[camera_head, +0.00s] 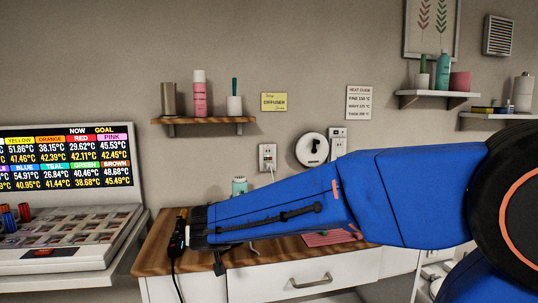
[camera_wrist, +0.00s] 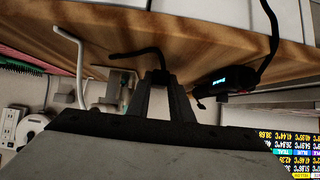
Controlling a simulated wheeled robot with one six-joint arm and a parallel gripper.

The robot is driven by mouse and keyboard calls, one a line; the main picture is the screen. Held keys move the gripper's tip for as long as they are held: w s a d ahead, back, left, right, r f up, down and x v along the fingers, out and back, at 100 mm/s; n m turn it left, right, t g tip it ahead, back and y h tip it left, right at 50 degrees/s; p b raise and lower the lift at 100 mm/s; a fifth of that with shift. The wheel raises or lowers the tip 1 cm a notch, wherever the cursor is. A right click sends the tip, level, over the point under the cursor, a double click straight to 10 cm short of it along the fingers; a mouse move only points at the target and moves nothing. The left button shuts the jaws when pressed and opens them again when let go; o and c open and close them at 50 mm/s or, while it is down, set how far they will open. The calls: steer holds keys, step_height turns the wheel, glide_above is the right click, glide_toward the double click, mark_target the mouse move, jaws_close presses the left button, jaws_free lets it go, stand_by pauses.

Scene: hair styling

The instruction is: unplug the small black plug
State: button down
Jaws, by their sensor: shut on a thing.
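My gripper (camera_wrist: 160,78) is shut on a small black piece that looks like the small black plug (camera_wrist: 148,51). A short bent black length runs left from it in the wrist view. In the head view a black end (camera_head: 218,264) hangs below my gripper at the front edge of the wooden counter (camera_head: 153,258). The held piece appears apart from the wall outlets. A wall outlet (camera_head: 267,157) with a white plug and cord is behind, and another outlet (camera_head: 338,148) is to its right. My arm hides part of the counter.
A black device with a lit blue display (camera_wrist: 226,82) lies close beside my gripper, its black cord (camera_head: 178,283) hanging over the counter edge. A teal-topped jar (camera_head: 239,186) and a pink striped mat (camera_head: 325,238) are on the counter. A drawer handle (camera_head: 311,281) is below.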

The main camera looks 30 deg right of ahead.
steer(key=shift+f, duration=0.7)
steer(key=c, duration=1.5)
jaws_free()
steer(key=v, duration=1.7)
steer(key=shift+s+a+r, duration=0.1)
steer(key=shift+r, duration=0.05)
